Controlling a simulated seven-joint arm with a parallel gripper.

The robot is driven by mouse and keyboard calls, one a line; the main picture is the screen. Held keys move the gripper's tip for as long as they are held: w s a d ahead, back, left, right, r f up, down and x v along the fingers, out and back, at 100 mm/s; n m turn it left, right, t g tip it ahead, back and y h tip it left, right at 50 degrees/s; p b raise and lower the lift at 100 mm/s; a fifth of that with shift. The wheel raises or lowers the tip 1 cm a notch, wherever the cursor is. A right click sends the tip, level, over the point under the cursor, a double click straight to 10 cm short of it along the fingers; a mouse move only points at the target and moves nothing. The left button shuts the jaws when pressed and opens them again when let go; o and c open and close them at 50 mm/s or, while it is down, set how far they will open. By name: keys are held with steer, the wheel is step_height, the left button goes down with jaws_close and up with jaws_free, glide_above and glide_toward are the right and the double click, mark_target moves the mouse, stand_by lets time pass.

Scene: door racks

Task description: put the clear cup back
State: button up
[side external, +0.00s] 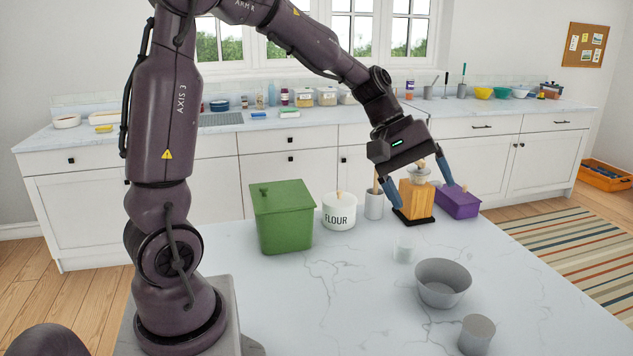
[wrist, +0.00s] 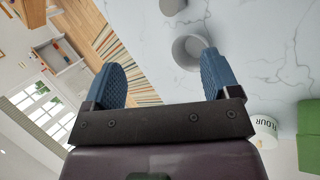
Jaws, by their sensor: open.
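The clear cup (side external: 404,249) is small and see-through. It stands on the white marble table, left of and behind the grey bowl (side external: 441,283), in the side view. I cannot make it out in the wrist view; a finger may hide it. My gripper (side external: 424,195) is in the air, pointing down, above and behind the cup near the wooden grinder (side external: 416,199). Its two blue fingers are spread wide. In the wrist view nothing sits between the fingers of my gripper (wrist: 164,60), and the bowl (wrist: 186,50) shows beyond the right finger.
A green lidded bin (side external: 284,218), flour canister (side external: 339,212), utensil holder (side external: 374,206) and purple box (side external: 457,201) stand along the table's back. A grey cylinder (side external: 477,334) is at the front. The table's front middle is clear. A counter (side external: 270,122) holding many items runs behind.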

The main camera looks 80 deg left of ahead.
steer(key=s+d+r+m+y, duration=0.2)
steer(key=s+m, duration=0.4)
steer(key=s, duration=0.3)
steer(key=s+d+r+m+t+y, duration=0.1)
steer(key=s+d+r+m+y, duration=0.1)
steer(key=s+m, duration=0.4)
steer(key=s+y, duration=0.1)
steer(key=s, duration=0.2)
steer(key=shift+d+r, duration=0.15)
steer(key=shift+d, duration=0.05)
